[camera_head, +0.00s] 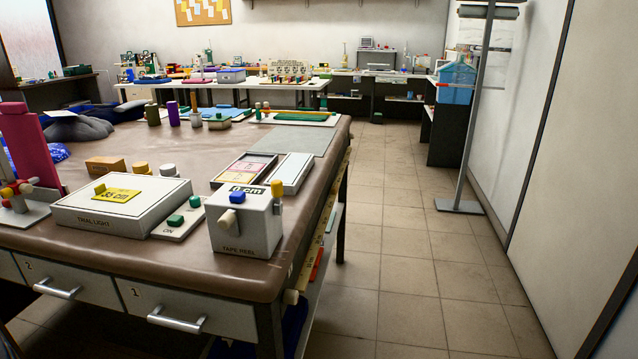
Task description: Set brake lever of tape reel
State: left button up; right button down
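The tape reel (243,226) is a light grey box near the front right corner of the brown-topped table. It has "TAPE REEL" lettering on its front and a "0 cm" label on top. A pale wooden peg or knob (228,219) sticks out from its front. A small blue part (237,198) sits on top, and a yellow-topped upright piece (277,189) stands at its right side. I cannot tell from the picture which of these is the brake lever. Neither of my grippers shows in the head view.
A "TRIAL LIGHT" box (120,204) and a switch plate (181,219) with green buttons stand left of the reel. Trays (290,172) lie behind it. The table (200,265) has drawers in front. The tiled floor (405,270) to the right is clear.

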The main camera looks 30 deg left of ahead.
aim_at(276, 185)
jog(key=i+l+z, duration=0.2)
jog(key=i+l, duration=0.45)
jog(key=l, duration=0.15)
jog(key=i+l+u, duration=0.1)
jog(key=i+u, duration=0.3)
jog(key=i, duration=0.15)
jog(key=i+l+u, duration=0.25)
jog(key=i+u, duration=0.6)
jog(key=i+l+u, duration=0.15)
jog(key=u, duration=0.3)
jog(key=i+l+u, duration=0.2)
jog(key=u, duration=0.2)
jog(key=i+u, duration=0.15)
jog(key=u, duration=0.3)
jog(key=i+l+u, duration=0.1)
jog(key=u, duration=0.3)
jog(key=l+u, duration=0.25)
jog(key=u, duration=0.2)
jog(key=i+l+u, duration=0.15)
jog(key=u, duration=0.3)
jog(key=l+u, duration=0.25)
jog(key=u, duration=0.2)
jog(key=l+u, duration=0.2)
jog(key=u, duration=0.2)
